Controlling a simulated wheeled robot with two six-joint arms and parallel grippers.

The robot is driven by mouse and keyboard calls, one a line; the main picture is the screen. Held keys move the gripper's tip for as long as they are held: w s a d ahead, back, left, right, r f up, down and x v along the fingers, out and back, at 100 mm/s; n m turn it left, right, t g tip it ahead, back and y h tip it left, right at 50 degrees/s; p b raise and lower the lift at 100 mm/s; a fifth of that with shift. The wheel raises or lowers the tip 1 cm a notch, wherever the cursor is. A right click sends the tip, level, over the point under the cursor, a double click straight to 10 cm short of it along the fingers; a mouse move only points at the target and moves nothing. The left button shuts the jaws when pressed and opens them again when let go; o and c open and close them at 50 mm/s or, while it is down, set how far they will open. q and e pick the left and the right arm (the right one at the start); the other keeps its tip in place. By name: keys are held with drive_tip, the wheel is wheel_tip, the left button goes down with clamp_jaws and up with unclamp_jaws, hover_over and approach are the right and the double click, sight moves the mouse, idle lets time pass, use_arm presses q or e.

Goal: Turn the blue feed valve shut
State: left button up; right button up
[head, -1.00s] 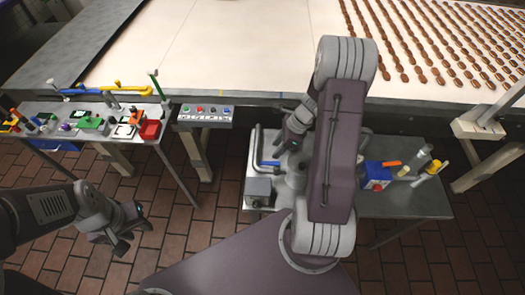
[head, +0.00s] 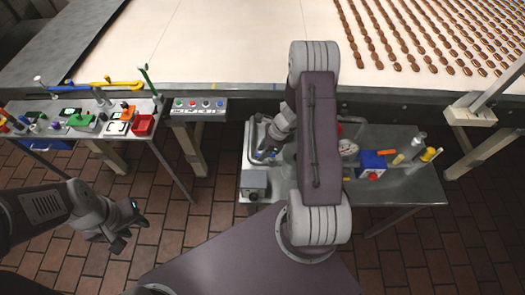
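The blue valve handle (head: 266,156) shows as a small blue piece at the left part of the low metal table, beside a grey bent pipe (head: 249,138). It is mostly hidden by my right gripper (head: 267,150), which is directly over or at it. I cannot tell whether the fingers touch the handle or how far they are closed. My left gripper (head: 130,235) hangs empty over the brick floor at the lower left, its fingers apart.
A grey box (head: 254,182) stands at the table's front left. A blue box with a red knob (head: 372,163), a gauge (head: 348,148) and orange and yellow tools lie to the right. A button panel (head: 198,105) and a cluttered side table (head: 60,108) are left. The conveyor (head: 230,45) runs behind.

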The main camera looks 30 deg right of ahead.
clamp_jaws()
drive_tip(key=shift+n, duration=0.3)
drive_tip(key=s+n+g, duration=0.1)
drive_tip(key=n+g, duration=0.1)
drive_tip(key=n, duration=0.3)
drive_tip(key=s+d+n+g+h, duration=0.1)
drive_tip(key=s+n+g, duration=0.1)
drive_tip(key=n, duration=0.4)
drive_tip(key=s+n+g, duration=0.2)
drive_tip(key=n, duration=0.4)
drive_tip(key=shift+d+r+p, duration=0.1)
drive_tip(key=shift+d+p, duration=0.1)
drive_tip(key=shift+p, duration=0.1)
drive_tip(key=shift+h, duration=0.3)
drive_tip(key=shift+n, duration=0.3)
drive_tip(key=shift+o, duration=1.6)
unclamp_jaws()
